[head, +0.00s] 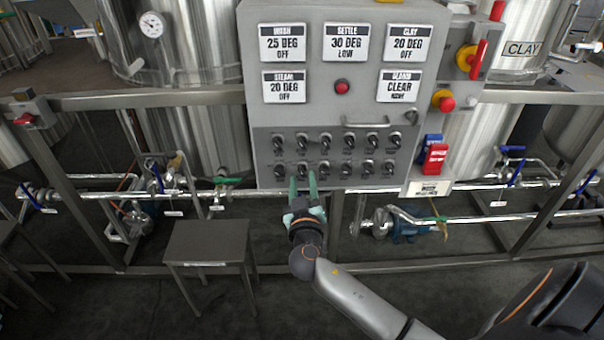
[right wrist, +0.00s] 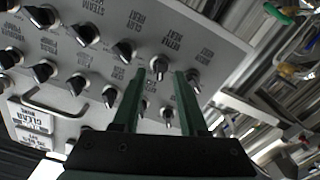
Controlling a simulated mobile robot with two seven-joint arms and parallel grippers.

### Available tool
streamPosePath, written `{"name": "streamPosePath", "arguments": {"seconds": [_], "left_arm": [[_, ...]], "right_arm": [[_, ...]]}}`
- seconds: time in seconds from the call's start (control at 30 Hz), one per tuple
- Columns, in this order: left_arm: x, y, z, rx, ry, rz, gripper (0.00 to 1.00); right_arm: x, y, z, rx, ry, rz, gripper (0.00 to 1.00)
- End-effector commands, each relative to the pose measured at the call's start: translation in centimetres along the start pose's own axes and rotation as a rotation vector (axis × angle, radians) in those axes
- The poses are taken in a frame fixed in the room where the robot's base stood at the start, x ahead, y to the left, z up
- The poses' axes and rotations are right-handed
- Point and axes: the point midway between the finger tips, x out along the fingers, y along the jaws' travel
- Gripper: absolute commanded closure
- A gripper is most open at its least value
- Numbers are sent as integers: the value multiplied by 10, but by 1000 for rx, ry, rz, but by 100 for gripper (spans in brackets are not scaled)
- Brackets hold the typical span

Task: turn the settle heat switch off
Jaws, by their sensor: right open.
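The settle heat switch (head: 302,171) is a dark knob, second from the left in the lower row of the grey panel. In the right wrist view the settle heat switch (right wrist: 160,67) is beside an upside-down label that reads as settle heat. My right gripper (head: 303,178) is open, its two green fingers pointing up at the panel. In the right wrist view its fingertips (right wrist: 160,74) lie on either side of this knob. I cannot tell whether they touch it. The settle display (head: 346,42) reads 30 DEG LOW. My left gripper is not in view.
Neighbouring knobs (head: 279,172) stand close on both sides, with another row above. A metal handle (head: 365,122) sticks out above the rows. A pipe rail (head: 250,192) runs below, and a small table (head: 207,243) stands at lower left.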

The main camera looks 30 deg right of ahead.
Motion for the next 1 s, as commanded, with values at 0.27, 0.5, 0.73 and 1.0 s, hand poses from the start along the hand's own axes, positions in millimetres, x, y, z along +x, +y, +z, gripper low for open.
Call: {"name": "streamPosePath", "arguments": {"seconds": [0.27, 0.5, 0.73, 1.0], "left_arm": [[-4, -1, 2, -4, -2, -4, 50], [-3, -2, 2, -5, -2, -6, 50], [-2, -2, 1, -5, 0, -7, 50], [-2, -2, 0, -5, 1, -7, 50]], "right_arm": [[23, 0, 0, 0, 0, 0, 57], [24, 0, 0, 0, -1, -1, 57], [24, 0, 0, -1, -1, -1, 79], [24, 0, 1, -1, -1, -1, 100]]}}
